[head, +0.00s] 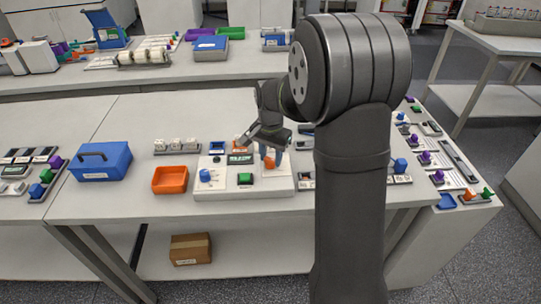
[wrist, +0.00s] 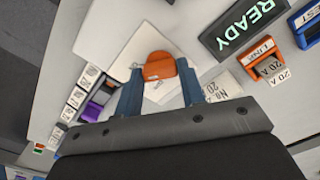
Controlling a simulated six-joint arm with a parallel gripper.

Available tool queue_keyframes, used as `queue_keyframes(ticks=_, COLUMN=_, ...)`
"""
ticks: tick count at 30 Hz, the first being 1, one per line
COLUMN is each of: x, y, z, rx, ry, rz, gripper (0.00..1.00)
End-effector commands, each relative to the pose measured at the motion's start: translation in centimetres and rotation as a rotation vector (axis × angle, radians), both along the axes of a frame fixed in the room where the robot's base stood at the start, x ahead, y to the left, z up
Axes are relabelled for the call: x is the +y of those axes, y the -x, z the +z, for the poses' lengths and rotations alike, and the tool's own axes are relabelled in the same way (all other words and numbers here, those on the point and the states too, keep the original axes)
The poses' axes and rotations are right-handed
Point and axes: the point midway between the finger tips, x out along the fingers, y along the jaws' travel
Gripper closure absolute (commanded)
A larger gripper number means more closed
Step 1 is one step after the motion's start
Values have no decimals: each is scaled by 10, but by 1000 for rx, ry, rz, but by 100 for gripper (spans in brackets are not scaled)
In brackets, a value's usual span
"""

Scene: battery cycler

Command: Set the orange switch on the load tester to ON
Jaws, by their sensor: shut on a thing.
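The load tester (head: 225,190) is a white box on the bench, with a dark display (head: 240,159), a green button (head: 245,179) and a blue knob (head: 205,175). The orange switch (head: 269,163) is on its right part. In the wrist view the orange switch (wrist: 159,66) sits over a pale plate between two blue fingertips. My gripper (wrist: 160,82) is shut on the switch, one finger at each side; it also shows in the head view (head: 272,155). The display reads READY in the wrist view (wrist: 245,27). No ON or OFF marking is readable.
An orange tray (head: 170,187) and a blue toolbox (head: 101,162) stand left of the tester. In the wrist view an orange part labelled LINK (wrist: 262,52) lies near the display. Small modules (head: 400,165) crowd the right side. The bench behind the toolbox is clear.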

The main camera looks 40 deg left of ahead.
Motion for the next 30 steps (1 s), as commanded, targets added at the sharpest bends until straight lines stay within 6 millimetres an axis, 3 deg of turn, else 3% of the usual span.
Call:
queue_keyframes(ticks=9, x=0, y=0, z=1, rx=-2, ry=-1, rz=-105, gripper=86)
queue_keyframes(ticks=24, x=0, y=0, z=1, rx=-2, ry=-2, rz=-123, gripper=86)
queue_keyframes(ticks=25, x=0, y=0, z=1, rx=-2, ry=-2, rz=-123, gripper=60)
queue_keyframes(ticks=28, x=0, y=0, z=1, rx=-1, ry=-2, rz=-122, gripper=42)
queue_keyframes(ticks=30, x=0, y=0, z=1, rx=-1, ry=-1, rz=-122, gripper=42)
